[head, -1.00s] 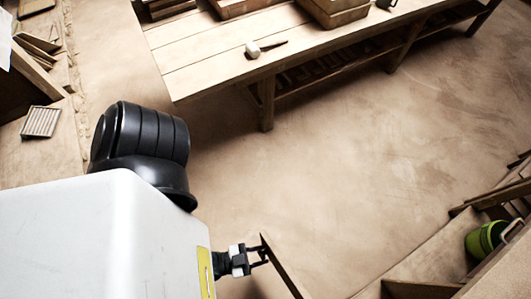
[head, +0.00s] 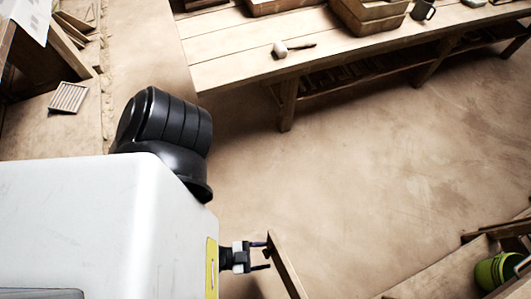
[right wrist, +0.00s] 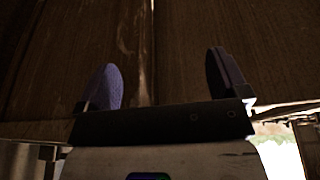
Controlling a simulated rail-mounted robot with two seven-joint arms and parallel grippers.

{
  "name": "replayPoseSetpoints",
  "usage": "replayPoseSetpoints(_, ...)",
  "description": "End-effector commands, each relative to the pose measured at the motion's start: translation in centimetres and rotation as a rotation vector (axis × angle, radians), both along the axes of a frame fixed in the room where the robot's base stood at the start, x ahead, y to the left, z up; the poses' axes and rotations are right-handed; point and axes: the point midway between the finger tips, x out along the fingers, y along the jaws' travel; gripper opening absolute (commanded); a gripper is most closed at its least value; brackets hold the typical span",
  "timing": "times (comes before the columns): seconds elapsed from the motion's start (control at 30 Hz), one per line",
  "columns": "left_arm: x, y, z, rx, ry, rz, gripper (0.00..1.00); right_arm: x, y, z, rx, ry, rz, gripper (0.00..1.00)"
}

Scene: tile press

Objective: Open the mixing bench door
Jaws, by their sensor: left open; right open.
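A brown wooden panel (head: 284,265), seen nearly edge-on, stands upright at the bottom of the head view. It looks like a door, but its hinges and the bench it belongs to are out of the picture. My left gripper (head: 266,256) is open, its two fingers pointing right at the panel. The fingertips are at or very near the panel's left side; I cannot tell whether they touch. In the right wrist view my right gripper (right wrist: 163,66) is open and empty, its fingers facing dark wooden boards (right wrist: 190,40) with a narrow vertical seam.
A long wooden table (head: 235,60) with a mallet (head: 281,48), wooden boxes (head: 367,12) and a dark mug (head: 423,10) stands at the top. A green bucket (head: 492,272) is at lower right among wooden boards. The sandy floor (head: 350,180) between is clear.

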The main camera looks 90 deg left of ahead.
Motion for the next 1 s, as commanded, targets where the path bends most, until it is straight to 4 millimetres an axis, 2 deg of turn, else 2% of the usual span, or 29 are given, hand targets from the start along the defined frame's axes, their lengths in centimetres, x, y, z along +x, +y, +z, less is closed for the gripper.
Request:
replayPoseSetpoints(0.6,-10.8,-0.2,0.0,0.000,0.004,-0.003,0.58,0.0,-0.3,0.5,-0.009,0.000,0.006,0.93)
replayPoseSetpoints(0.8,-12.8,-0.2,0.0,0.000,0.003,-0.002,0.58,0.0,-0.3,0.5,-0.012,-0.001,0.008,0.93)
replayPoseSetpoints(1.0,-13.4,-0.2,0.0,0.000,0.002,-0.002,0.58,0.0,-0.3,0.5,-0.011,-0.001,0.007,0.93)
